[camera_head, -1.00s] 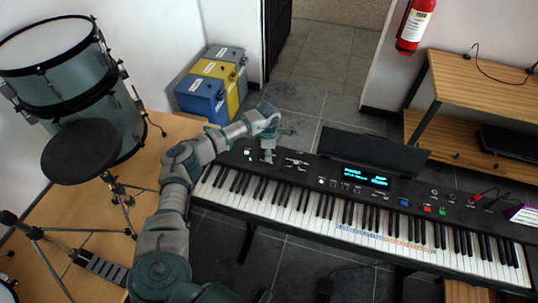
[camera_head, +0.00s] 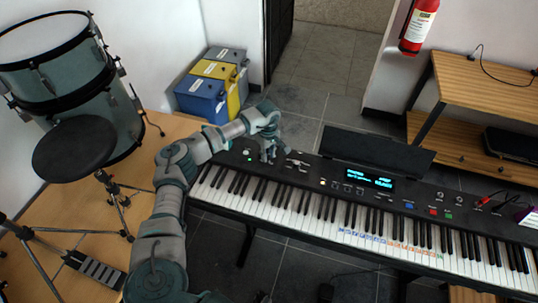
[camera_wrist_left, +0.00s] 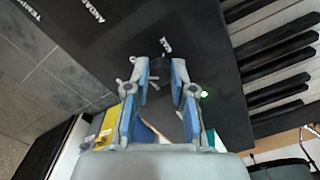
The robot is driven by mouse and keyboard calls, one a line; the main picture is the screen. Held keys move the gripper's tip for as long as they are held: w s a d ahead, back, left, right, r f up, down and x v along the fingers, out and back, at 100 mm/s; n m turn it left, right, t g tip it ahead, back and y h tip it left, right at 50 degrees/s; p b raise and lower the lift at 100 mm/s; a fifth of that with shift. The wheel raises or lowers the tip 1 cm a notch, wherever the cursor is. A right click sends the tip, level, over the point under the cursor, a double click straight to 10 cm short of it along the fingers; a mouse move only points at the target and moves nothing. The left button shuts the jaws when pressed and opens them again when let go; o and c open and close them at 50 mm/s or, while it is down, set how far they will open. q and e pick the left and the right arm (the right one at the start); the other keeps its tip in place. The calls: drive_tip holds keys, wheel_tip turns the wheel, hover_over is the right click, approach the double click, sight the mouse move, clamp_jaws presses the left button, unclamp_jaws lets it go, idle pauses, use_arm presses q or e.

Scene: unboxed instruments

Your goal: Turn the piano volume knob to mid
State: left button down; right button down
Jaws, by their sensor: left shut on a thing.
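The piano (camera_head: 320,171) is a long black keyboard with a lit display (camera_head: 369,179). My left gripper (camera_head: 268,157) points down over the left end of its panel. In the left wrist view my left gripper (camera_wrist_left: 159,72) has its blue-padded fingers closed around a small dark round knob (camera_wrist_left: 160,64). A white label is printed on the panel just beyond the knob. The fingers hide the knob in the head view, and its pointer mark cannot be made out. The display text is too small to read surely. My right gripper is not in view.
A black music stand (camera_head: 375,150) rises behind the panel, right of my left gripper. Other panel controls lie close by, including a small lever (camera_head: 297,163).

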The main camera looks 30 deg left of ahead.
use_arm(q)
drive_tip(key=shift+w+a+r+m, duration=0.1)
drive_tip(key=shift+r+m, duration=0.05)
drive_tip(key=shift+m, duration=0.35)
drive_tip(key=shift+w+a+r+m, duration=0.1)
drive_tip(key=shift+m, duration=0.4)
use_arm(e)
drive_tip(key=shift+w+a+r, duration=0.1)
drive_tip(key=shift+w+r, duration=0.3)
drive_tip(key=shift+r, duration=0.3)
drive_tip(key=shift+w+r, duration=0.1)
use_arm(q)
drive_tip(key=c, duration=1.1)
unclamp_jaws()
drive_tip(key=shift+c, duration=0.2)
drive_tip(key=shift+o, duration=0.8)
drive_tip(key=shift+f, duration=0.2)
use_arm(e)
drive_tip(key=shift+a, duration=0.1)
use_arm(q)
wheel_tip(320, 180, up, 12)
drive_tip(key=shift+b, duration=0.3)
drive_tip(key=shift+s+a+f, duration=0.1)
drive_tip(key=shift+f, duration=0.05)
